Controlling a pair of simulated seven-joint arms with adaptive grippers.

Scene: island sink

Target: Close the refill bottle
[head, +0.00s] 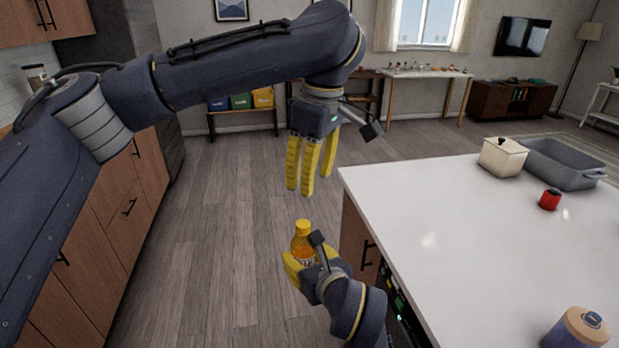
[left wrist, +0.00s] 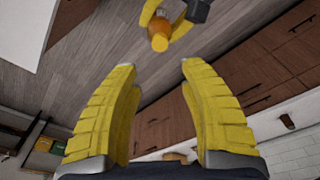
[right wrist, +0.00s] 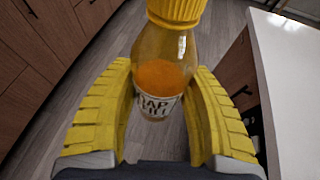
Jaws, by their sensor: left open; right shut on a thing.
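The refill bottle (head: 303,247) is clear with orange liquid, a label and a yellow cap (head: 303,227) on its top. My right gripper (head: 297,268) is shut around the bottle's body and holds it upright in the air, left of the island. The right wrist view shows the bottle (right wrist: 160,80) between the fingers, with its ribbed yellow cap (right wrist: 177,12) cut by the top edge. My left gripper (head: 311,188) is open and empty, above the bottle and apart from it. The left wrist view shows the cap (left wrist: 160,42) beyond the open fingers. Whether the cap is tight, I cannot tell.
The white island top (head: 450,230) is to the right, with a red item (head: 549,199), a cream lidded box (head: 502,157), a grey basin (head: 560,163) and a jar (head: 575,330). Wooden cabinets (head: 110,240) line the left. Open floor lies between.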

